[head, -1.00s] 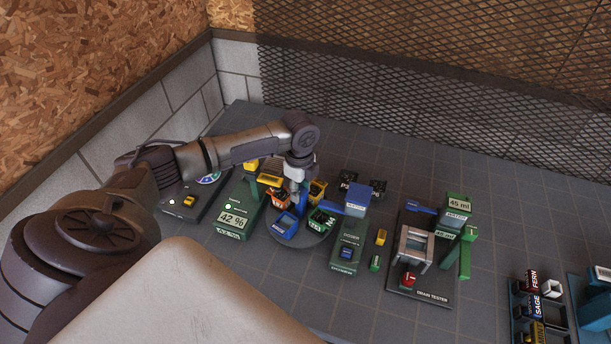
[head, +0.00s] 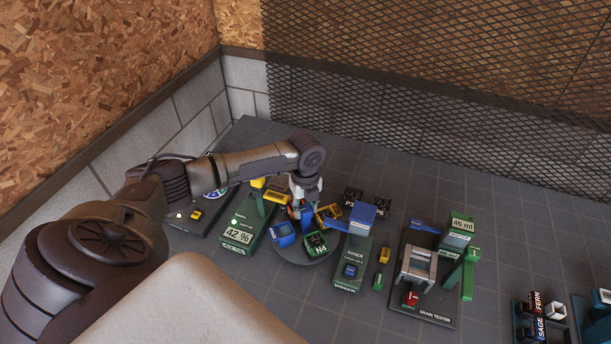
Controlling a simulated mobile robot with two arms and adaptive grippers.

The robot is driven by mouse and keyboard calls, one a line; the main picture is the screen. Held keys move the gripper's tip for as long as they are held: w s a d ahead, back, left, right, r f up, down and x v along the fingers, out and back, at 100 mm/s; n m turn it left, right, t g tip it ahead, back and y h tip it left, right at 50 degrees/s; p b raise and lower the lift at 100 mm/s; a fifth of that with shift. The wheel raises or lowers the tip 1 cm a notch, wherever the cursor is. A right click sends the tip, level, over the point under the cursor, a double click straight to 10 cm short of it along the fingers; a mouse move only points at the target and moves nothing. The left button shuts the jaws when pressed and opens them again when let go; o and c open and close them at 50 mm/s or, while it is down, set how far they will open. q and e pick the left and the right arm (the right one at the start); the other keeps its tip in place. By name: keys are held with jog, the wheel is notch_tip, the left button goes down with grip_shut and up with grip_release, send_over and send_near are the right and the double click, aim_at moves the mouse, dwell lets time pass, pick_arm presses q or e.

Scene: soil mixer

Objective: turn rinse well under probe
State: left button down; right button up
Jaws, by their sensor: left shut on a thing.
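A round grey turntable (head: 306,260) carries small coloured wells. A blue well (head: 282,234) is at its front left, close to the moisture meter. A green well marked N4 (head: 316,244) is at its front and a yellow well (head: 328,212) at its right. Which one is the rinse well I cannot read. The green moisture meter (head: 244,218) reads 42 % and stands left of the turntable; its probe is hard to make out behind my arm. My left gripper (head: 304,207) points down, shut on the blue post (head: 308,220) at the turntable's middle. My right gripper is out of view.
The green doser (head: 350,250) with its blue top stands close at the turntable's right. The drain tester (head: 425,290) is further right, then trays with labelled blocks (head: 537,315). A dark panel (head: 192,218) lies left of the meter. Tiled surface at the back is clear.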

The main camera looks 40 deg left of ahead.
pick_arm(q)
jog(key=shift+m, duration=4.6)
jog(key=c, duration=0.7)
grip_release()
jog(key=shift+r, duration=0.1)
notch_tip(320, 180, up, 12)
jog(key=shift+f, duration=0.1)
